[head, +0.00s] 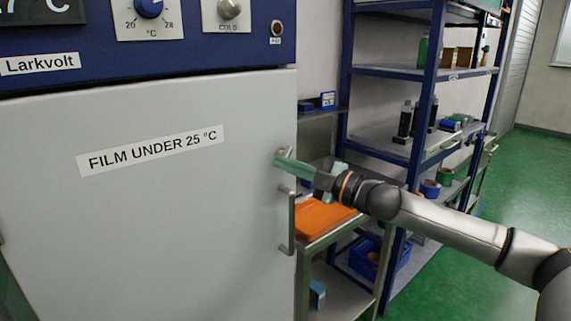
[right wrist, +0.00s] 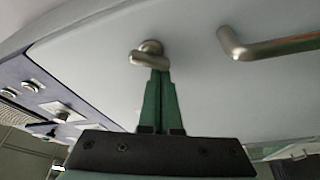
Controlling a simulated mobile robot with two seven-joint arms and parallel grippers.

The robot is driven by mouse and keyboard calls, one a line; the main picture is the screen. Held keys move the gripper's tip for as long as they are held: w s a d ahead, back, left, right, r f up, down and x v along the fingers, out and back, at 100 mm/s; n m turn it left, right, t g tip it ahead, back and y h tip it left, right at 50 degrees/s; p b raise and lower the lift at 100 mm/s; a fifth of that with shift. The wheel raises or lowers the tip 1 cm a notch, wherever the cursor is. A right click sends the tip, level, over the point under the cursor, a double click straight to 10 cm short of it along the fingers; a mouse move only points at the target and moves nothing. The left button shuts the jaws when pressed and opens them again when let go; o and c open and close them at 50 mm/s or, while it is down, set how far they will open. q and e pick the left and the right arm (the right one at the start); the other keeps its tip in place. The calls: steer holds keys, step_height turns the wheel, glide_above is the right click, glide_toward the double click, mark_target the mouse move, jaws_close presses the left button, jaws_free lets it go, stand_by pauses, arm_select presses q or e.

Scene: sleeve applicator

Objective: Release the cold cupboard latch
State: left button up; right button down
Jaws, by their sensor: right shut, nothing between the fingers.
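The cold cupboard's pale grey door (head: 150,230) fills the left of the head view and looks closed. The small metal latch (head: 284,151) sits near the door's right edge, above the bar handle (head: 288,222). In the right wrist view the latch (right wrist: 150,52) shows a round base and a short bar, with the handle (right wrist: 262,47) to its right. My right gripper (head: 283,162) has its green fingers shut and empty, tips right at the latch. In the right wrist view the fingertips (right wrist: 160,71) meet the latch bar's lower edge; I cannot tell whether they touch. My left gripper is out of view.
A blue control panel (head: 180,52) with knobs is above the door. Right of the cupboard stand a metal cart with an orange tray (head: 318,217) and a blue shelf rack (head: 425,75) holding bottles and boxes. Green floor (head: 535,190) is clear at far right.

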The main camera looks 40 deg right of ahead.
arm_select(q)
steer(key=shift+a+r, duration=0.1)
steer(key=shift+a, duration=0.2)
arm_select(e)
steer(key=shift+f, duration=0.1)
stand_by(0.6)
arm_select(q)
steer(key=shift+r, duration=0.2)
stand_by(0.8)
